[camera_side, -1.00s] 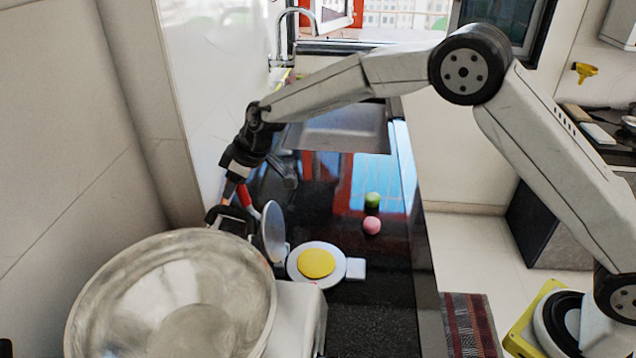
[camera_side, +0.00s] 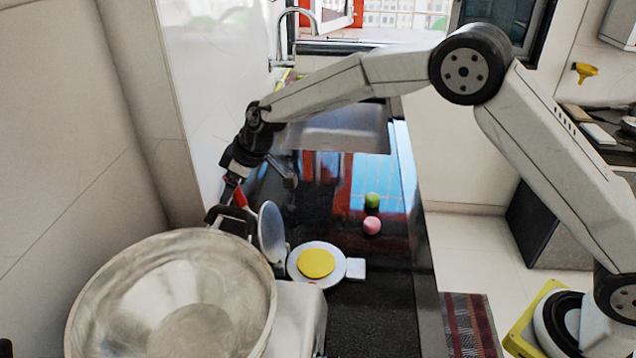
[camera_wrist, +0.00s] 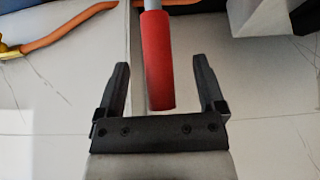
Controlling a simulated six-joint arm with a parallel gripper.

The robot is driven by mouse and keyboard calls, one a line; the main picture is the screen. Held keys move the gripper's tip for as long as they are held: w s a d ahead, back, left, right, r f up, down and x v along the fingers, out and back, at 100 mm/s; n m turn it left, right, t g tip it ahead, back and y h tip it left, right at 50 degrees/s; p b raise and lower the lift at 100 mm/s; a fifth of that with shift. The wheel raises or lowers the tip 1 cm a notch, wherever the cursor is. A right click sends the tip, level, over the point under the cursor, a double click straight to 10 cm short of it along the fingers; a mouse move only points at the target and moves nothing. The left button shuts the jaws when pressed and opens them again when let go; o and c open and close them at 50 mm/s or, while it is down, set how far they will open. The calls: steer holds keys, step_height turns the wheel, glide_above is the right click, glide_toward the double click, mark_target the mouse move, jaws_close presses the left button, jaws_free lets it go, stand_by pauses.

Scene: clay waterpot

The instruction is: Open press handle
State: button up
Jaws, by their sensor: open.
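The press stands on the black counter, with its round white base plate (camera_side: 295,268) lying flat and a yellow disc (camera_side: 317,263) on it. Its round grey lid (camera_side: 271,235) stands nearly upright at the left of the plate. My gripper (camera_side: 231,187) is at the red grip, pointing down. In the wrist view, the red grip (camera_wrist: 159,75) lies between my two open black fingers, with a gap on each side.
Green (camera_side: 372,200) and pink (camera_side: 372,225) balls lie right of the press. A wall is close on the left; a sink (camera_side: 340,135) is behind.

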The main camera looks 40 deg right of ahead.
steer(key=shift+r, duration=0.15)
steer(key=v, duration=0.7)
steer(key=shift+r, duration=0.3)
stand_by(0.5)
steer(key=shift+s+d+r, duration=0.1)
steer(key=shift+s, duration=0.1)
